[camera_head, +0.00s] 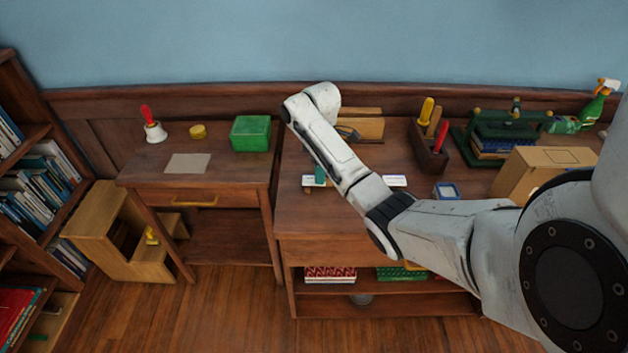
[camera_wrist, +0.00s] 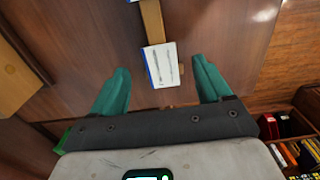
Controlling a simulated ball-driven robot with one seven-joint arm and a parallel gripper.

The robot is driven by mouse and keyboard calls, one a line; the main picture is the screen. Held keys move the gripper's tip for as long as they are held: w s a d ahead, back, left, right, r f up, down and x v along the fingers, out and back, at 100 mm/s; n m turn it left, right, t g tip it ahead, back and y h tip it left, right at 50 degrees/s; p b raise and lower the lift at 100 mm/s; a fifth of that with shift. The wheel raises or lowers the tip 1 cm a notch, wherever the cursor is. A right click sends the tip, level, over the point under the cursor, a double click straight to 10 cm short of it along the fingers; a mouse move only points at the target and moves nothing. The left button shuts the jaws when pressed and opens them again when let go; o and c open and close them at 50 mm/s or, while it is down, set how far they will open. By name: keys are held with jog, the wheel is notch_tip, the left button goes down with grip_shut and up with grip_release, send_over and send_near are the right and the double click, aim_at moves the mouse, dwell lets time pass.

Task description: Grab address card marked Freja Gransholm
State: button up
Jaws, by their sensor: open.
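My gripper (camera_wrist: 161,72) is open, with its two teal fingers wide apart. In the wrist view a small white card (camera_wrist: 162,64) with a blue edge and thin dark marks lies between and slightly beyond the fingertips, touching neither. The marks are too small to read as a name. The card sits at the end of a wooden strip (camera_wrist: 152,22). In the head view one teal finger (camera_head: 320,174) shows by a white card (camera_head: 311,181) on the cabinet top. A second white card (camera_head: 395,181) lies right of my arm. My arm hides the space between them.
On the cabinet stand a tool holder (camera_head: 431,155), a blue-rimmed box (camera_head: 446,191), a green rack (camera_head: 492,135) and a light wooden box (camera_head: 525,172).

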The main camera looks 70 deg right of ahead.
jog(key=shift+s+f, duration=0.1)
jog(key=shift+f, duration=1.35)
jog(key=shift+f, duration=0.25)
jog(key=shift+c, duration=0.3)
jog(key=c, duration=1.1)
